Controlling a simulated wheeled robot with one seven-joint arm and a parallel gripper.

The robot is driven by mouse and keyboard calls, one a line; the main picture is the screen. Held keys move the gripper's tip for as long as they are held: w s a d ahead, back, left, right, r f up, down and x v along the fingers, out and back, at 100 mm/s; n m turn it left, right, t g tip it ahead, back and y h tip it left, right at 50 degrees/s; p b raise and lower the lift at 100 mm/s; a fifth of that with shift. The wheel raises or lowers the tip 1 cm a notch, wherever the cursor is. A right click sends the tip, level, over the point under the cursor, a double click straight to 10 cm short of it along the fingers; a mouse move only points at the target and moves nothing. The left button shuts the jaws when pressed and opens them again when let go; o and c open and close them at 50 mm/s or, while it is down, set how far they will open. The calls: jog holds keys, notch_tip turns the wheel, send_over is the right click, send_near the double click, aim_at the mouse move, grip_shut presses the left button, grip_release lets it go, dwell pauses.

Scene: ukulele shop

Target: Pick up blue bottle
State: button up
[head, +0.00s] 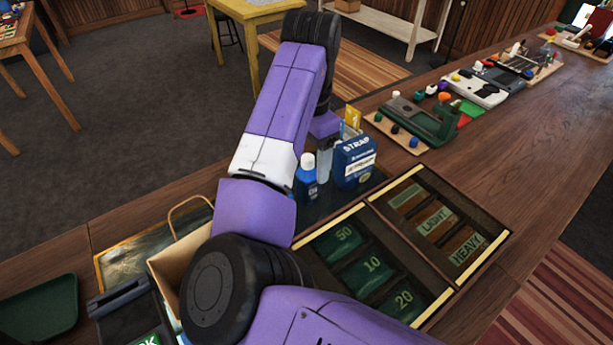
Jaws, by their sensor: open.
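The blue bottle (307,182) has a white cap and stands upright on the dark counter mat, just right of my forearm. My gripper (324,160) points down beside the bottle, close to its right side and left of the blue strap box (355,160). Only a narrow greyish part of the gripper shows below my purple wrist, and its fingertips are hard to make out. It is open, and the bottle stands apart from any visible grip. My arm covers the area left of the bottle.
A money tray (437,297) and a tray with labelled slots (498,222) lie to the right. A paper bag (168,272), a card terminal (122,300) and a green tray (40,308) are at left. A pedal board (428,122) lies farther right.

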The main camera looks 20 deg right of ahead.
aim_at(308, 181)
jog(key=shift+a+f+p, duration=0.2)
jog(key=shift+f+p, duration=0.65)
jog(key=shift+f, duration=2.5)
jog(key=shift+c, duration=0.5)
grip_shut()
